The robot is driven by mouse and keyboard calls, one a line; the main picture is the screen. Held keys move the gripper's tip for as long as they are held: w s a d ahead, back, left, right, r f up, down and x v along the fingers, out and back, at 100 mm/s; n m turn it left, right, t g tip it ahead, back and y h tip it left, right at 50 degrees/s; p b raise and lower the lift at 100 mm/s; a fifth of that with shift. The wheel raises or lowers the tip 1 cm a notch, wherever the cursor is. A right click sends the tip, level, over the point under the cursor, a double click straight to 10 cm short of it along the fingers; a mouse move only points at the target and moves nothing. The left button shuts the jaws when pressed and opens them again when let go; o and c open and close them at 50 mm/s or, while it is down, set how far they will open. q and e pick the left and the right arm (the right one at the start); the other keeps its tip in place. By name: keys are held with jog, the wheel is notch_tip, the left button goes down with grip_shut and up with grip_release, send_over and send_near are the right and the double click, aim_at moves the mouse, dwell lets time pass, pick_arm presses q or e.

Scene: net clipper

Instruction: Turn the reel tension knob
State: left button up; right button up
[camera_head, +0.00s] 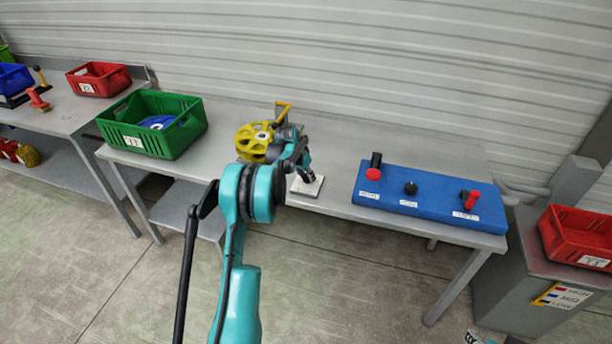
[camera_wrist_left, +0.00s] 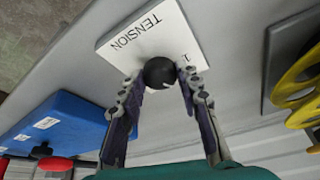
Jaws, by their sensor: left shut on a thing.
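The reel tension knob (camera_wrist_left: 160,73) is a round black knob on a white plate (camera_wrist_left: 135,32) marked TENSION, seen in the left wrist view. In the head view the plate (camera_head: 308,187) lies on the grey table near its front edge. My left gripper (camera_wrist_left: 159,82) has its two fingers on either side of the knob, shut on it. In the head view my left gripper (camera_head: 303,175) is over the plate and hides the knob. The yellow reel (camera_head: 254,140) stands behind and left of my gripper; it also shows in the left wrist view (camera_wrist_left: 300,85). My right gripper is out of view.
A blue panel (camera_head: 432,200) with several black and red controls lies to the right on the grey table (camera_head: 335,140). A green crate (camera_head: 190,128) stands at the left. Red crates (camera_head: 545,235) show at the far right and far left. Bare table separates plate and panel.

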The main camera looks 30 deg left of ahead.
pick_arm(q)
jog(key=n, duration=0.1)
jog(key=n+y, duration=0.1)
jog(key=n, duration=0.1)
jog(key=n+y, duration=0.1)
jog(key=n, duration=0.1)
jog(key=shift+d, duration=0.25)
jog(key=n+y, duration=0.1)
jog(key=n, duration=0.2)
jog(key=n+g, duration=0.1)
jog(key=n, duration=0.2)
jog(key=shift+w+d+g+y+p, duration=0.15)
jog(key=shift+g+y+p, duration=0.15)
jog(key=shift+y, duration=0.1)
jog(key=n+g, duration=0.1)
jog(key=n, duration=0.1)
jog(key=n+y, duration=0.1)
jog(key=n, duration=0.2)
jog(key=shift+w+g+p, duration=0.15)
jog(key=shift+g+p, duration=0.2)
jog(key=shift+g, duration=0.05)
jog(key=shift+w+d+n+g+p, duration=0.1)
jog(key=shift+n+g+p, duration=0.55)
jog(key=shift+n, duration=1.75)
jog(key=shift+g, duration=0.25)
jog(key=o, duration=1.1)
jog(key=shift+o, duration=0.2)
